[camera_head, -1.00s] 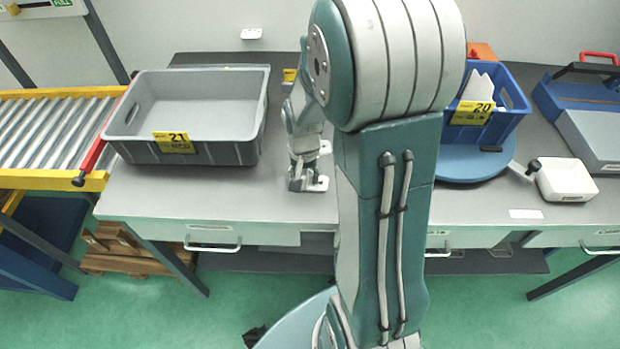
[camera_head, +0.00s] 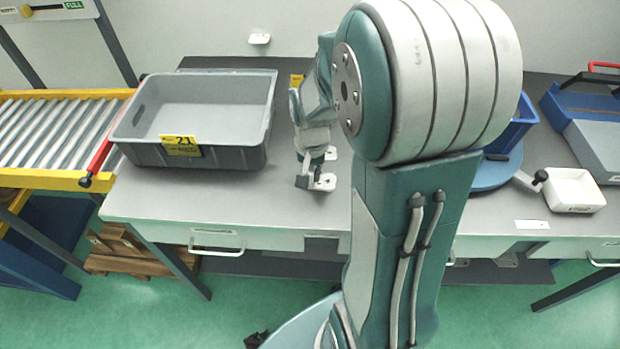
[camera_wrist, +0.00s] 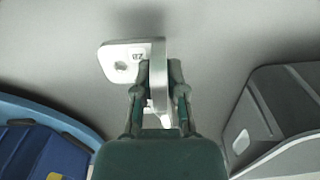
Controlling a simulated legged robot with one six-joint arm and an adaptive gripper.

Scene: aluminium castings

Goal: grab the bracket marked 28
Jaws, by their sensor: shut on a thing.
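A light metal bracket (camera_wrist: 118,62) with a flat, holed foot and an upright plate shows in the wrist view. The small mark on its foot looks like 28, seen turned round. My gripper (camera_wrist: 160,82) is shut on the upright plate, one finger on each side. In the head view the bracket (camera_head: 325,182) is at the table top, left of my arm, with my gripper (camera_head: 304,176) at it. I cannot tell whether its foot touches the table. A second pale piece (camera_head: 331,153) shows just behind my gripper, mostly hidden.
A grey bin (camera_head: 252,157) marked 21 stands left of my gripper. A blue bin (camera_head: 514,132) on a round blue turntable (camera_head: 497,174) is partly hidden behind my arm. A roller conveyor (camera_head: 60,137) is at far left.

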